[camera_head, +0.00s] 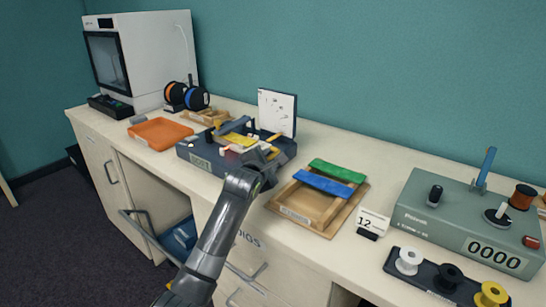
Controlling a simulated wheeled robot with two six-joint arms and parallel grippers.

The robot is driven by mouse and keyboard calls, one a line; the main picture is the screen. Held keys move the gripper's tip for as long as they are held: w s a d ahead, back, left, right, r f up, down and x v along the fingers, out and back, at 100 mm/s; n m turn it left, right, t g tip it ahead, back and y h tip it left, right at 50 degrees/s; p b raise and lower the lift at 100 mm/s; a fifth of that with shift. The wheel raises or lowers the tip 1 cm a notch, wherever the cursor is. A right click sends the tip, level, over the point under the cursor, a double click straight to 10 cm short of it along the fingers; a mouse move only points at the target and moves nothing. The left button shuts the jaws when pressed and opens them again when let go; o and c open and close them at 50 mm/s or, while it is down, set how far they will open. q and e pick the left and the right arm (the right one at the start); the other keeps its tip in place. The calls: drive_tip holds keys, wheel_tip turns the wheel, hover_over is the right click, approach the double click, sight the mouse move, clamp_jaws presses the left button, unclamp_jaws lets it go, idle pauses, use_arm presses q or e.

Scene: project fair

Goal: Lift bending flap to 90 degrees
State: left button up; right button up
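A dark blue bench device (204,160) stands on the counter, left of centre. A yellow plate (232,138) and a blue bar (235,125) show on its top. I cannot tell for sure which part is the bending flap; no part clearly stands upright at 90 degrees.
A wooden board (332,224) with blue and green strips lies right of the device. A white card (277,108) stands behind it. An orange tray (160,131) is to the left. A grey-green counter box (425,218) and a spool rack (432,284) are at right.

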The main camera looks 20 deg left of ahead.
sight(271, 158)
use_arm(q)
drive_tip(key=shift+x, duration=2.25)
clamp_jaws()
